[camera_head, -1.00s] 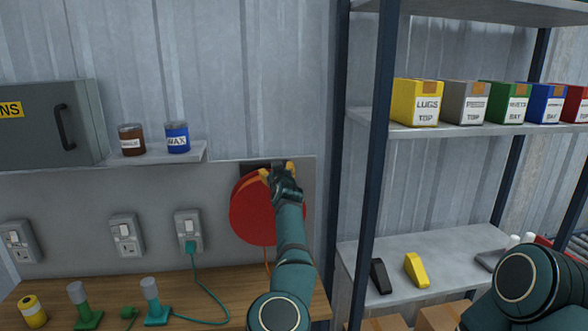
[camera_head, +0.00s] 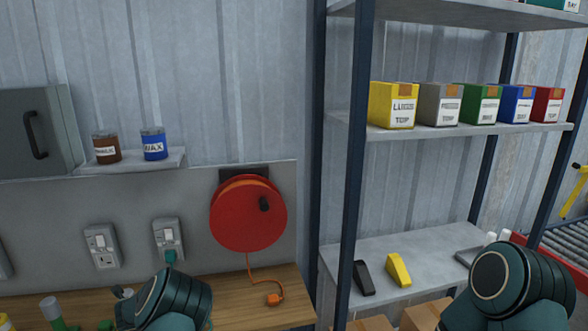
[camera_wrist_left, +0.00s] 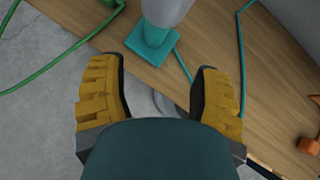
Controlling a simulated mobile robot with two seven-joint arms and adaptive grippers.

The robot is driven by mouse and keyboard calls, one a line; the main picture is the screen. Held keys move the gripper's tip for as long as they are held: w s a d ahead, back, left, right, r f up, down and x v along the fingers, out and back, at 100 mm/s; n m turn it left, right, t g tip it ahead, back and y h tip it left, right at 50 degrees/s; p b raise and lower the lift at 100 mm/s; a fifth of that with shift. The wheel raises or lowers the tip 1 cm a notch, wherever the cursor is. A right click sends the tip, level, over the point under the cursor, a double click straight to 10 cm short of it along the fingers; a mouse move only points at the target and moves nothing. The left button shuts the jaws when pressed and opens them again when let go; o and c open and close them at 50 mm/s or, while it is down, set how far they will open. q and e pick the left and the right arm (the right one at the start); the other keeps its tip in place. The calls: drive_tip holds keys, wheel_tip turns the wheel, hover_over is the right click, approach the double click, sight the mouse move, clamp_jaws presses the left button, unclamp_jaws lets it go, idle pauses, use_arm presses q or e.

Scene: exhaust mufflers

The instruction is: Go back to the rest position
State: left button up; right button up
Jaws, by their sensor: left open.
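My left gripper (camera_wrist_left: 158,72) shows in the left wrist view with its two yellow ribbed fingers spread apart. It looks down past the wooden bench's front edge, with nothing visible between the fingertips except bench and a round grey shape, partly hidden. A teal-based object (camera_wrist_left: 150,45) stands on the bench just beyond the fingers. In the head view my left arm (camera_head: 168,298) is low, in front of the bench, and its fingers are hidden. My right arm (camera_head: 515,290) shows only a rounded link at lower right; its gripper is out of view.
A red reel (camera_head: 248,215) hangs on the wall panel, its orange cord running to an orange plug (camera_head: 274,299) on the bench (camera_head: 235,302). A shelf rack (camera_head: 352,180) stands at right with coloured boxes. A green cord (camera_wrist_left: 62,50) hangs beside the bench edge.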

use_arm(q)
drive_tip(key=s+d+f+n+g+h, duration=0.2)
drive_tip(key=s+d+f+n+h, duration=0.2)
drive_tip(key=s+d+f+n, duration=0.95)
drive_tip(key=s+d+r+n+g+h, duration=0.1)
drive_tip(key=s+d+r+n+h, duration=0.1)
drive_tip(key=s+d+n, duration=0.6)
drive_tip(key=s+d+r+n+g+h, duration=0.1)
drive_tip(key=s+d+r+n+h, duration=0.2)
drive_tip(key=d, duration=1.2)
drive_tip(key=s+r+n, duration=0.2)
drive_tip(key=s+n, duration=0.3)
drive_tip(key=s, duration=0.2)
drive_tip(key=shift+d+r+g+b, duration=0.2)
drive_tip(key=shift+d+g+b, duration=0.1)
drive_tip(key=shift+g, duration=0.1)
